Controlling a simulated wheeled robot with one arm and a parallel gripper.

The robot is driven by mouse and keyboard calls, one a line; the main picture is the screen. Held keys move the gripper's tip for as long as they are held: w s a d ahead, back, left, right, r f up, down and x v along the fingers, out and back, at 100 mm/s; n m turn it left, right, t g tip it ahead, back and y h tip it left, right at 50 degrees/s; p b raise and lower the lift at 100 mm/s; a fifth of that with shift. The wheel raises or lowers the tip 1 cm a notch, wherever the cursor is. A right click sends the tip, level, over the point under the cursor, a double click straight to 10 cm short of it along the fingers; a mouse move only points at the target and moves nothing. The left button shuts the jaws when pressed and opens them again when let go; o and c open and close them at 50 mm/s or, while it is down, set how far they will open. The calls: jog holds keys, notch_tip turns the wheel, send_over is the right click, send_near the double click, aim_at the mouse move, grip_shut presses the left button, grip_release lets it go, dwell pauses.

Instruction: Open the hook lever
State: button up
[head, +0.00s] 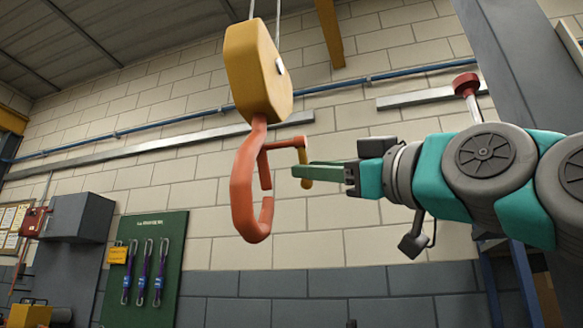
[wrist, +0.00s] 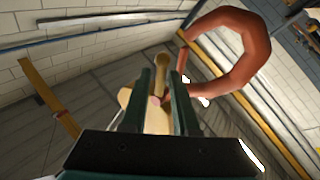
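An orange hook (head: 243,190) hangs below a yellow hook block (head: 258,75). The orange hook lever (head: 285,143) sticks out to the right from the hook's shank, and a yellow handle (head: 303,157) hangs down from its end. The hook also shows at the upper right of the wrist view (wrist: 252,45). My gripper (head: 297,172) reaches in from the right at the handle's height. In the wrist view its two green fingers (wrist: 161,84) stand on either side of the handle (wrist: 161,64). A narrow gap seems to show beside the handle.
Two cables hold the block from above. A green board (head: 150,265) with several purple slings and a grey box (head: 82,217) are on the wall at the lower left. A grey column stands behind my arm. The air left of the hook is free.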

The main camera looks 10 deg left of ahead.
jog(key=shift+x, duration=2.75)
grip_shut()
